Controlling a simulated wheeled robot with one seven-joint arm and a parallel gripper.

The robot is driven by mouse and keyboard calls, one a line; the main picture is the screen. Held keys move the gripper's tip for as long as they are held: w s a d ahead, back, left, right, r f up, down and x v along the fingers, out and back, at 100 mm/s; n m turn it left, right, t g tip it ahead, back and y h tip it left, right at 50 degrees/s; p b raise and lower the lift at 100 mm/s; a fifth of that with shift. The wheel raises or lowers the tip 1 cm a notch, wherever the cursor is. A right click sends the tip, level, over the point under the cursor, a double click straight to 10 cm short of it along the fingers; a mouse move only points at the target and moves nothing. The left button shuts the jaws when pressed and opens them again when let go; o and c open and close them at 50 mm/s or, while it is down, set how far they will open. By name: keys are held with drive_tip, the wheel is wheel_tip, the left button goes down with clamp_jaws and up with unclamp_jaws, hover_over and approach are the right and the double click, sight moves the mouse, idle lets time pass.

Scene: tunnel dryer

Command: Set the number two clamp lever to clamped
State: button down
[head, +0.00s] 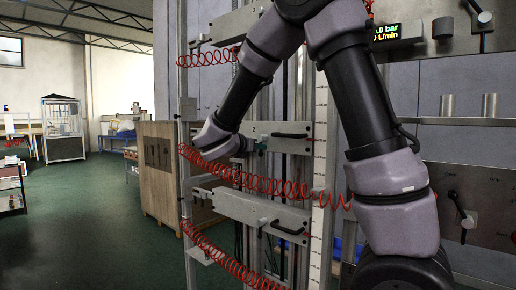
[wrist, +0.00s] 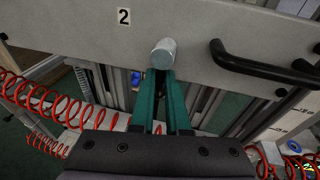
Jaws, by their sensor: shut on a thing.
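In the wrist view, a grey plate (wrist: 200,80) carries a label with the number 2 (wrist: 123,17). A pale grey round lever end (wrist: 163,54) sticks out below and right of the label. The teal fingers of my gripper (wrist: 160,78) converge on it and are shut on the lever. The rest of the lever is hidden behind its end and the fingers, so its angle cannot be told.
A black bar handle (wrist: 255,72) is close right of the lever. Red coiled hoses (head: 240,178) hang across the frame near my wrist. Another plate (head: 250,208) with its own handle is below. A wooden cabinet (head: 160,185) stands left; the green floor there is open.

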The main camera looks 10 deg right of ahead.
drive_tip(key=c, duration=0.9)
unclamp_jaws()
drive_tip(key=v, duration=1.1)
